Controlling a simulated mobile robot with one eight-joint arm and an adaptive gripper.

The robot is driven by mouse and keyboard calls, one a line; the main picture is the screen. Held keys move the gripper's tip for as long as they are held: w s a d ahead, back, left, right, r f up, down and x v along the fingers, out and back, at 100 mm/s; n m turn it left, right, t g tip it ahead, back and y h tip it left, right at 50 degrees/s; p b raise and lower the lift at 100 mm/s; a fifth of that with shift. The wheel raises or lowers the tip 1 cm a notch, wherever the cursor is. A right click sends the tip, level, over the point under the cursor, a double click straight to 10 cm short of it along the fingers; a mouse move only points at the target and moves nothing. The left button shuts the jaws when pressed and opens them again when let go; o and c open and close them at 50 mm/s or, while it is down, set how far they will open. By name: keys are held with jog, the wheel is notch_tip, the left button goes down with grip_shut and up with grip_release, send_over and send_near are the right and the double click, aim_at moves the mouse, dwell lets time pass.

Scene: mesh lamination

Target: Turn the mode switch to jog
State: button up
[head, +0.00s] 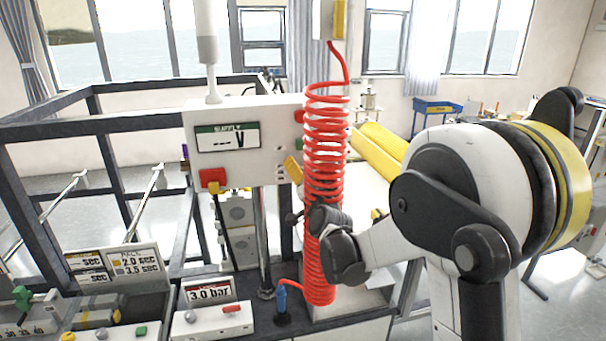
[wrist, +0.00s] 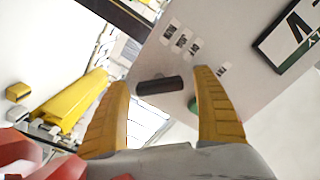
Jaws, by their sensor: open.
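The mode switch is most likely the dark bar-shaped knob (wrist: 160,85) on the pale panel, beside several small labels (wrist: 180,40). My gripper (wrist: 162,78) is open, one yellow finger on each side of the knob in the wrist view. I cannot tell whether the fingertips reach around it or stop short, and no contact shows. In the head view the white control panel (head: 240,165) has a SUPPLY display (head: 227,137). There the red coil covers much of my gripper, and a yellow finger shows near the panel's right edge. The knob cannot be made out there.
The red coiled hose (head: 325,150) hangs in front of my gripper. A green button (wrist: 192,105) sits by the right finger. A red button (head: 213,179) is on the panel's lower left. Dark frame bars (head: 100,127) stand left; a 3.0 bar box (head: 213,318) stands below.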

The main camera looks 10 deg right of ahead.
jog(key=s, duration=1.2)
jog(key=s+f+n+g+b, duration=0.9)
jog(key=s+f+b, duration=1.3)
jog(key=s+f, duration=0.8)
jog(key=shift+f+g, duration=0.25)
jog(key=shift+g, duration=0.75)
jog(key=shift+a, duration=0.1)
